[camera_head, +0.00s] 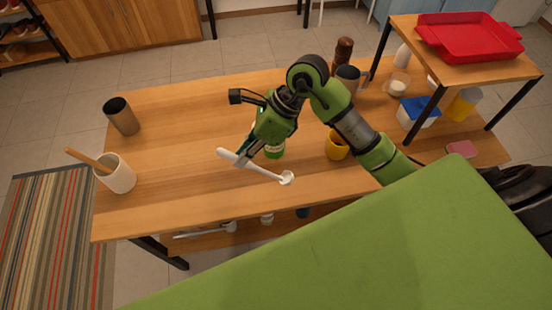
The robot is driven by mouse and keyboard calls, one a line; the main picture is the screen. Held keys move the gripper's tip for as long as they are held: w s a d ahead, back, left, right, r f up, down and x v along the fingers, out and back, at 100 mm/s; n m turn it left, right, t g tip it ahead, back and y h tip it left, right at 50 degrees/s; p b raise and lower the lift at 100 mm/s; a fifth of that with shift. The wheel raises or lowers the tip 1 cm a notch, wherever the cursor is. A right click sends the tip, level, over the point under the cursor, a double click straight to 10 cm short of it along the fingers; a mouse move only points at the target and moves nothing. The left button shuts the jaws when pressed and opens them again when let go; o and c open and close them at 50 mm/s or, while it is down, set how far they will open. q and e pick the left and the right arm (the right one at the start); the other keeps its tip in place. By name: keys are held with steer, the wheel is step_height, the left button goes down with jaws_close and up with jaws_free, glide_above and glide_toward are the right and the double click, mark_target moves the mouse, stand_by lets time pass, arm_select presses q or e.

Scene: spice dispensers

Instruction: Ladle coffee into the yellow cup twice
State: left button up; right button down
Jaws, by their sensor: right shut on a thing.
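My right gripper (241,157) is shut on the handle of a white ladle (262,170) above the table's front half. The ladle is tilted, with its small round bowl (287,178) at the lower right end. I cannot tell whether the bowl holds anything. My left gripper is not in view.
On the wooden table (190,160), a metal cup (122,117) and a white crock (117,176) with a wooden utensil stand at the left. A dark mug (348,77) and pepper mill (343,50) stand behind my arm. A raised shelf with a red tray (470,36) is at the right.

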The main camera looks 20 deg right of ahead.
steer(key=d+f+g+h, duration=0.1)
steer(key=d+f, duration=0.2)
steer(key=f, duration=0.1)
steer(key=d+f+g+h, duration=0.1)
steer(key=d+f+h, duration=0.1)
steer(key=d+f, duration=0.1)
steer(key=d+f+g+h, duration=0.1)
steer(key=d+f+h, duration=0.1)
steer(key=f, duration=0.2)
steer(key=shift+d+f+m+p, duration=0.3)
steer(key=shift+d+f+p, duration=0.1)
step_height(320, 180, down, 2)
steer(key=shift+b, duration=0.65)
arm_select(q)
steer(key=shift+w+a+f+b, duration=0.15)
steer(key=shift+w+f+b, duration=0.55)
steer(key=shift+b, duration=0.05)
arm_select(e)
steer(key=shift+f, duration=1.25)
